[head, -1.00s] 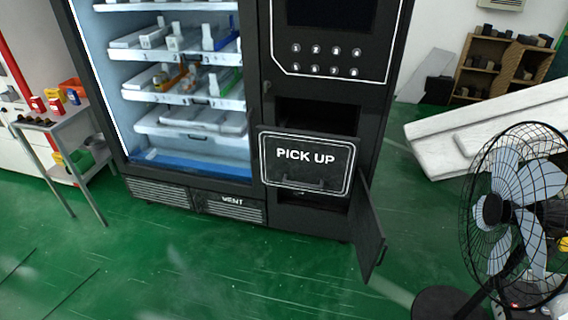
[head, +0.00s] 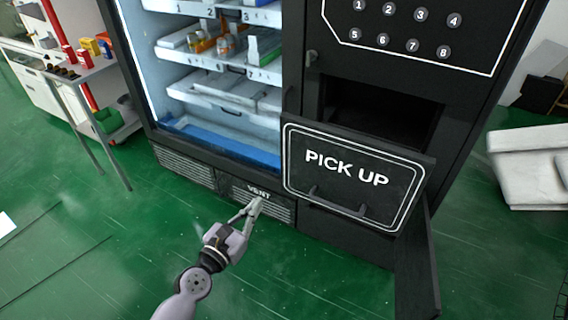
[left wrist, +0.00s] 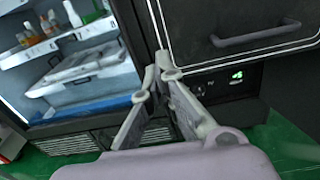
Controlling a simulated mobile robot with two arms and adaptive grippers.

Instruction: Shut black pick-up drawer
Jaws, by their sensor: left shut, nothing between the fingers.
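The black pick-up drawer (head: 350,205), with a white outline, the words PICK UP and a bar handle, stands out from the vending machine (head: 300,110). A dark opening shows above and behind its front. In the left wrist view the drawer front (left wrist: 245,18) and its handle fill the top right. My left gripper (head: 257,203) is shut and empty, left of and below the drawer front, in front of the vent panel. In the left wrist view its fingertips (left wrist: 160,72) meet just left of the drawer's lower left corner. My right gripper is not in view.
A black door (head: 418,265) hangs open below the drawer on the right. White slabs (head: 528,165) lie at the right. A small table (head: 90,75) with boxes stands at the left. The green floor in front is clear.

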